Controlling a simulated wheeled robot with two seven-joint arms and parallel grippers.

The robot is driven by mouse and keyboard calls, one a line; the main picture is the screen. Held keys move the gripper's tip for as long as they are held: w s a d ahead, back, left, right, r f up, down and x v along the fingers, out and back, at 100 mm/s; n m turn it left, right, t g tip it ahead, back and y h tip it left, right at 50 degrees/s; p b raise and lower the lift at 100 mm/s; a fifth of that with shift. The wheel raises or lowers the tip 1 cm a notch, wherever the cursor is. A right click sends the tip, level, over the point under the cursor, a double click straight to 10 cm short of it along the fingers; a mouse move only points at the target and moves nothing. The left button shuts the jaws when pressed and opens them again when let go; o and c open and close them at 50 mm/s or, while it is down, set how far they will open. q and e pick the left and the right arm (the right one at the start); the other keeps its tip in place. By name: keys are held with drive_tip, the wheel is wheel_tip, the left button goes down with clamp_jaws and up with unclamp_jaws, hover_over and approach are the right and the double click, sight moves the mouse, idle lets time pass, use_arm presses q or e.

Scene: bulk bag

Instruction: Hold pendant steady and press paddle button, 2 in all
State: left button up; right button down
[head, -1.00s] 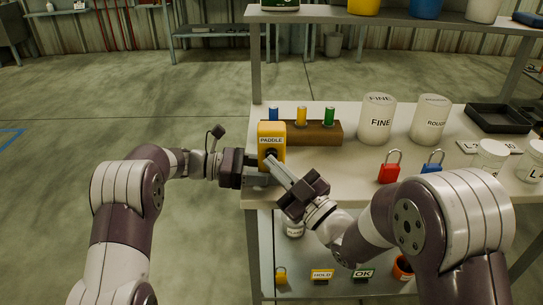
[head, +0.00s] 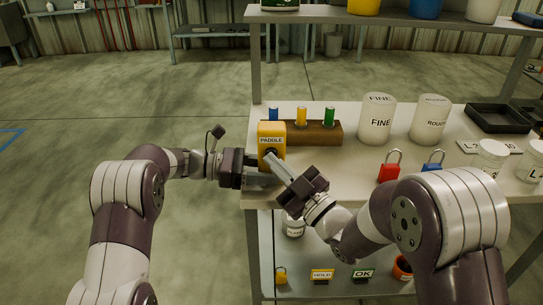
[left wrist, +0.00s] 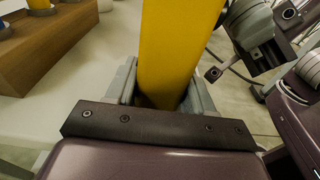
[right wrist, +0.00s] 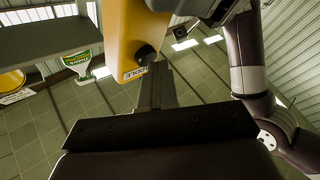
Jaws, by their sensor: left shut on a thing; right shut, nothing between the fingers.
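The yellow pendant (head: 271,134), labelled PADDLE, stands upright at the table's left edge. My left gripper (head: 254,168) is shut on it from the left; in the left wrist view the pendant (left wrist: 178,45) rises between the two fingers (left wrist: 160,92). My right gripper (head: 270,160) is shut and empty, with its fingertips at the front face of the pendant. In the right wrist view, the dark round button (right wrist: 146,54) shows on the pendant (right wrist: 128,38), right at the fingertips (right wrist: 156,70). I cannot tell whether the button is pushed in.
Behind the pendant is a wooden block (head: 312,133) with blue, yellow and green pegs. Two white containers (head: 377,120), (head: 430,120) and a red padlock (head: 389,172) stand to the right. A lower shelf (head: 335,287) holds small signs. Floor to the left is clear.

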drive_tip(key=shift+s, duration=0.95)
drive_tip(key=s, duration=0.5)
idle(0.6)
use_arm(q)
drive_tip(key=o, duration=0.9)
drive_tip(key=shift+c, duration=0.2)
